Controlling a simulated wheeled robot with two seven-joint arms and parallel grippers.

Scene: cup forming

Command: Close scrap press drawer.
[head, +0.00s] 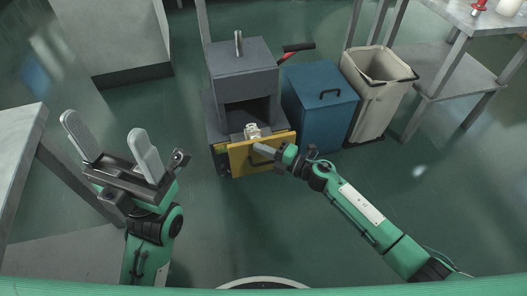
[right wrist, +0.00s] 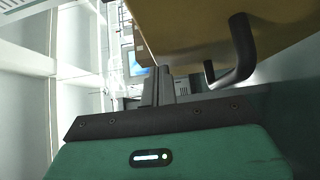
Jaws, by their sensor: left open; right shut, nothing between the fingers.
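The scrap press (head: 241,62) is a dark grey machine at the top centre of the head view, with a dark opening in its front. Its yellow drawer front (head: 240,162) stands low, forward of the opening, so the drawer looks partly out. My right gripper (head: 258,149) is shut and empty at the drawer front; contact cannot be told. In the right wrist view its fingers (right wrist: 160,86) point toward the panel (right wrist: 190,25), beside the black handle (right wrist: 243,50), not around it. My left gripper (head: 104,137) is open and empty, far left of the press.
A blue lidded bin (head: 318,110) and a beige bin (head: 372,95) stand right of the press. A small pale object (head: 252,130) sits behind the drawer's top edge. A metal table (head: 22,135) is at the left, shelving (head: 450,75) at the right. The floor in front is clear.

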